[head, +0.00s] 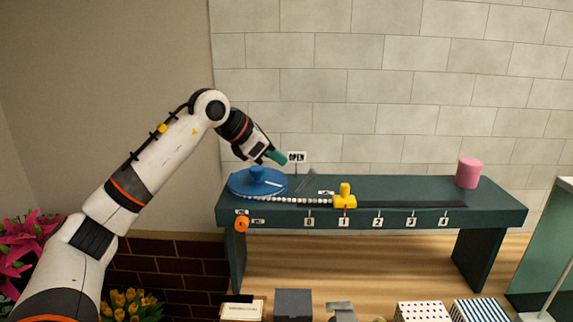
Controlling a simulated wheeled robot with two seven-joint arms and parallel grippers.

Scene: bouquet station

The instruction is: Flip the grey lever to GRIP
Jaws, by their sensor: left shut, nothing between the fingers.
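The grey lever (309,181) is a thin slanted bar at the back of the dark green bench, between the blue round turntable and the yellow slider. Its upper end leans right. A white OPEN sign (297,157) stands just behind it. A second small label (326,192) lies right of the lever's foot, too small to read. My left gripper (279,158) is shut and empty, its teal fingertips above the turntable, just left of the OPEN sign and apart from the lever. My right gripper is not in view.
The blue turntable (258,184) with a knob is under my left gripper. A yellow slider (345,197) sits on a track with numbered labels. A pink cylinder (469,173) stands at the bench's right end. An orange knob (241,224) is on the front. Several boxes stand below.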

